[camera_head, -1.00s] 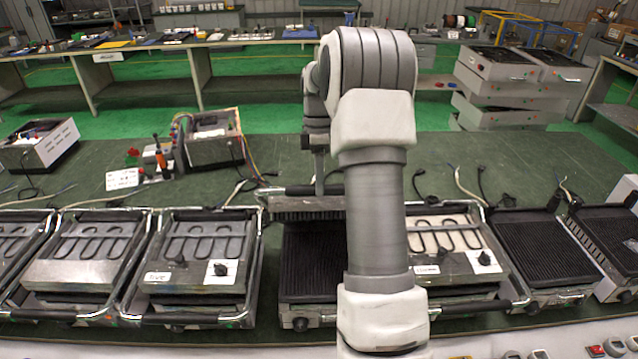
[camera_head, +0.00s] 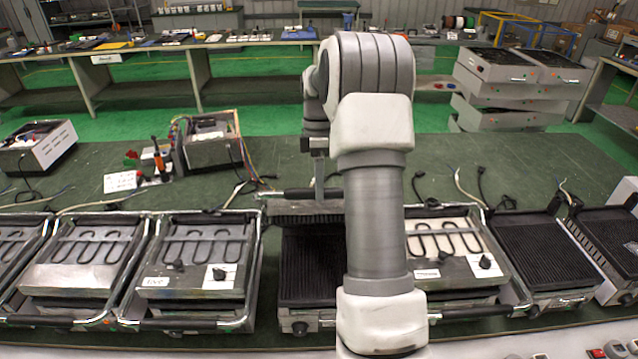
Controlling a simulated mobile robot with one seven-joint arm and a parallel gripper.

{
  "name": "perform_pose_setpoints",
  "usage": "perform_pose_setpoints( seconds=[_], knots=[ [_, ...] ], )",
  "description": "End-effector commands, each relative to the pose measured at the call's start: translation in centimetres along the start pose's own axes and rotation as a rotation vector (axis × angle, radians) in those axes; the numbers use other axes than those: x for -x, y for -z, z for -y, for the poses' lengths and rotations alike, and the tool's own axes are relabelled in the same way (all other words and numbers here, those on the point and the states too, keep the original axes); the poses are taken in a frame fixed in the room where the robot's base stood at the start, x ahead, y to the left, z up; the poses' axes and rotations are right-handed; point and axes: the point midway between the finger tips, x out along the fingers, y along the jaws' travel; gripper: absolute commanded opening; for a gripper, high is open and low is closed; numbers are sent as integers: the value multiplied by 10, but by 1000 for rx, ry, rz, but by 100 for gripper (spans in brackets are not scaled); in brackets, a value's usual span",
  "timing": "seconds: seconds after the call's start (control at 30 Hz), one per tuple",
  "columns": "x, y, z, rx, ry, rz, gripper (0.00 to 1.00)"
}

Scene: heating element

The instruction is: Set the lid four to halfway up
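Several contact grills stand in a row on the green bench. The grill in the middle, partly behind my arm, has its lid (camera_head: 300,207) raised at the back, with the ribbed underside facing forward. Its ribbed lower plate (camera_head: 308,262) is bare. My gripper (camera_head: 318,185) is at the top of this raised lid, near the lid's handle bar (camera_head: 285,193). My arm hides the right part of this grill. The fingers are small and partly hidden, so I cannot tell whether they are open or shut, or touch the handle.
Neighbouring grills with exposed heating loops stand close on the left (camera_head: 200,255) and right (camera_head: 450,255). An opened metal box with wires (camera_head: 212,140) and a small tool holder with an orange-handled tool (camera_head: 160,160) sit behind. The bench behind right is mostly clear.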

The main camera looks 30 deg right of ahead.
Motion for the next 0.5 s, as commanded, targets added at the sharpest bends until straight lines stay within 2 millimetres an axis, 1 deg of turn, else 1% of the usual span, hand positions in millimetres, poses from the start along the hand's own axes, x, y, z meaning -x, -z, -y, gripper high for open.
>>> perform_pose_setpoints(
  seconds=[0.33,0.43,0.5],
  knots=[
    [2,1,1,1,0,-1,67],
    [8,1,0,1,-2,-1,67],
    [17,1,0,1,-3,-1,67]
  ],
)
